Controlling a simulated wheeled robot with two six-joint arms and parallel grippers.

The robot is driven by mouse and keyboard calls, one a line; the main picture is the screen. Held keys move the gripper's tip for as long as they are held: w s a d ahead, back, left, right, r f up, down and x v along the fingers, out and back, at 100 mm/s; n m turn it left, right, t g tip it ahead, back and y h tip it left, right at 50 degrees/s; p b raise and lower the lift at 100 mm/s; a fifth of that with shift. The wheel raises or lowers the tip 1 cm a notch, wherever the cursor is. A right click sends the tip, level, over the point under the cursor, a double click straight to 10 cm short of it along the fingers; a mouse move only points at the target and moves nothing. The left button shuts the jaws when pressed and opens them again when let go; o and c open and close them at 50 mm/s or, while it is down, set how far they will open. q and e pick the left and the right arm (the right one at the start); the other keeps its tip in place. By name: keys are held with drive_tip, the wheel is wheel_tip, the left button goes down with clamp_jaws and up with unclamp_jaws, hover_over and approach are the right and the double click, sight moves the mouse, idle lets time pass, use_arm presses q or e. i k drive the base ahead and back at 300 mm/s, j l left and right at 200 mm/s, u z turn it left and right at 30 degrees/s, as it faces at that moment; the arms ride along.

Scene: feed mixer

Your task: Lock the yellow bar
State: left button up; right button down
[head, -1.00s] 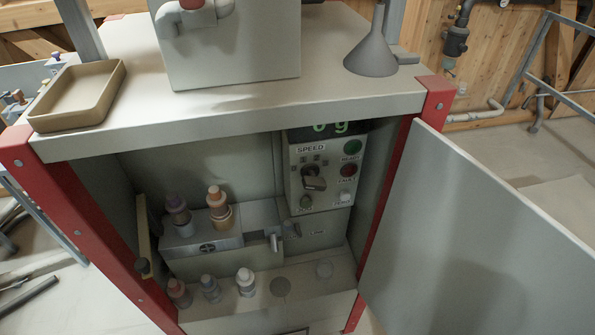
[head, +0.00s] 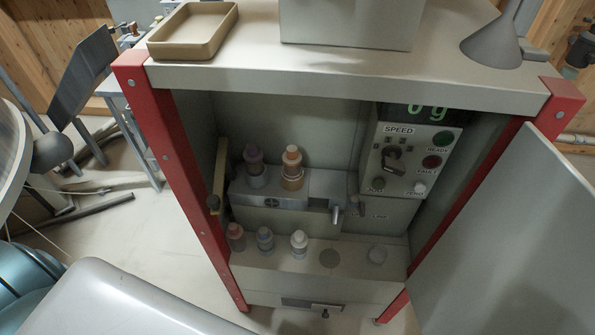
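The yellow bar (head: 219,167) stands nearly upright against the inner left wall of the open cabinet, seen at a steep angle. A dark round knob (head: 213,203) is at its lower end. How the bar is fastened at its ends cannot be made out. Neither of my grippers shows in the head view, so whether they are open or shut is hidden.
The cabinet door (head: 515,240) is swung open at the right. Several bottles (head: 299,243) stand on two steps inside, beside a control panel (head: 400,160). A tan tray (head: 193,30) and a grey funnel (head: 492,42) are on top. Red posts (head: 180,180) edge the opening.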

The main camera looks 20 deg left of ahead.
sight(214, 201)
drive_tip(key=u, duration=1.25)
